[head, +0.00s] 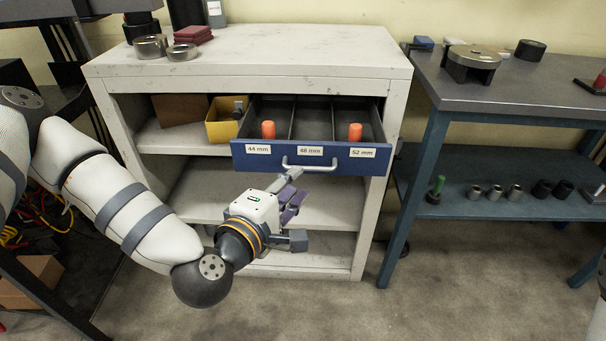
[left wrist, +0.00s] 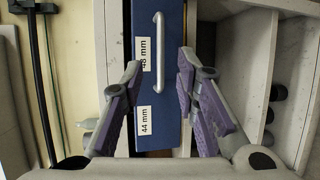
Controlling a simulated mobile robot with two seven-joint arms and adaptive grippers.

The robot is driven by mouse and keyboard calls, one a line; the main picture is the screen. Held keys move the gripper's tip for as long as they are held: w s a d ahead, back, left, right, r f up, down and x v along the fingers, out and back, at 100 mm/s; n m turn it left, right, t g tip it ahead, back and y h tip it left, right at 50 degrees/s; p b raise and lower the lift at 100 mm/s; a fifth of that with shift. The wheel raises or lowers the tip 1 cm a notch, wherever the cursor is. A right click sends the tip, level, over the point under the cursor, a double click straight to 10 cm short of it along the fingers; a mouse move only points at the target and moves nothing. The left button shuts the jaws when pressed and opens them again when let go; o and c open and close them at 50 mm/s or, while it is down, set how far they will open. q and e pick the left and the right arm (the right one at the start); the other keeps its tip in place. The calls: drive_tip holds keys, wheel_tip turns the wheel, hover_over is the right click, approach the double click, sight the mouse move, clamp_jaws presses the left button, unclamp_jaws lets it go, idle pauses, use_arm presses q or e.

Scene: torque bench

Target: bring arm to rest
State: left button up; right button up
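My left gripper (head: 296,189) is in front of the open blue drawer (head: 268,158), just below its metal handle (head: 309,163). In the left wrist view the gripper (left wrist: 160,70) has its fingers spread wide with nothing between the purple pads. The handle (left wrist: 160,55) shows beyond the fingertips, and the fingers do not appear closed on it. My left arm reaches in from the left with its elbow low. My right gripper is out of view.
The drawer juts from the light cabinet (head: 240,84) and holds two orange pieces (head: 268,129) in separate compartments. A yellow bin (head: 224,120) is on the shelf to its left. A blue-legged bench (head: 500,91) stands at right. The floor in front is clear.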

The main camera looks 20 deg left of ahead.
use_arm(q)
drive_tip(key=shift+s+a+r, duration=0.1)
drive_tip(key=shift+s+r, duration=0.05)
drive_tip(key=shift+s, duration=0.35)
drive_tip(key=s+d+f+m+g+h+p, duration=0.1)
drive_tip(key=s+d+f+m+g, duration=0.2)
drive_tip(key=s+f+m+g, duration=0.55)
drive_tip(key=s+d+f+m+g+h, duration=0.1)
drive_tip(key=s+d+f+m+g, duration=0.15)
drive_tip(key=s+f, duration=0.95)
drive_tip(key=s+a+f+m+g+y, duration=0.1)
drive_tip(key=s+a+m+g+y, duration=0.1)
drive_tip(key=s+a, duration=0.3)
drive_tip(key=s+a+m+g+y, duration=0.2)
drive_tip(key=s+a+m+g, duration=0.2)
drive_tip(key=s, duration=0.9)
drive_tip(key=shift+a+f+g+p, duration=0.4)
drive_tip(key=shift+a+g, duration=0.1)
drive_tip(key=shift+a, duration=0.6)
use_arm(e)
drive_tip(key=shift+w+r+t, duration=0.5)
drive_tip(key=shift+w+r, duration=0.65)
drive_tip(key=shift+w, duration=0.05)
